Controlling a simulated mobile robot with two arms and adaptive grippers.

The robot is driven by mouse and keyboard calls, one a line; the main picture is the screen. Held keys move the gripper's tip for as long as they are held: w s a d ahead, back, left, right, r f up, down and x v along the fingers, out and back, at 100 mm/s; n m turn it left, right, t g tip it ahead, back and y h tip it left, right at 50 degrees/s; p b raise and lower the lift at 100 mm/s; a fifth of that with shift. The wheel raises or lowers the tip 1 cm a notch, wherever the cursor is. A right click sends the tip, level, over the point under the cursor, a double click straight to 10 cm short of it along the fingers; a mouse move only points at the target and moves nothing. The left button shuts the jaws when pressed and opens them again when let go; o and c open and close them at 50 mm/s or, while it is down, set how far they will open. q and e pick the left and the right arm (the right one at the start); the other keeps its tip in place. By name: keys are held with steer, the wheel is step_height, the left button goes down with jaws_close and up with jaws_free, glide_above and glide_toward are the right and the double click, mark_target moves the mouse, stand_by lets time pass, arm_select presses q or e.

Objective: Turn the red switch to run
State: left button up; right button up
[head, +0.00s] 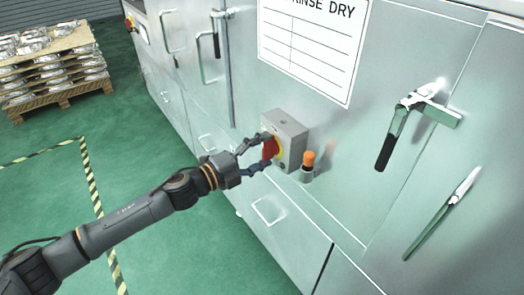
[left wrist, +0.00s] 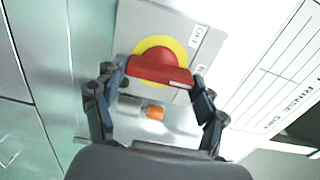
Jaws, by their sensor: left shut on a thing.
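The red switch (head: 270,148) is a red knob with a raised grip bar on a yellow round plate, fixed to the front of a grey box (head: 290,129) on the metal machine. In the left wrist view the red switch (left wrist: 160,69) fills the space between the fingertips, its bar lying nearly across the picture with a slight tilt. My left gripper (head: 265,152) is shut on the red switch, one finger on each end of the bar; its fingers also show in the left wrist view (left wrist: 158,76). White labels (left wrist: 198,37) sit on the box, too blurred to read fully. My right gripper is not in view.
An orange-topped fitting (head: 308,160) sticks out just right of the box. A pallet of castings (head: 52,62) stands at the far left. The green floor between is clear.

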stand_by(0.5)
arm_select(q)
steer(key=o, duration=1.2)
steer(key=shift+c, duration=0.2)
steer(key=v, duration=1.2)
steer(key=shift+f, duration=0.1)
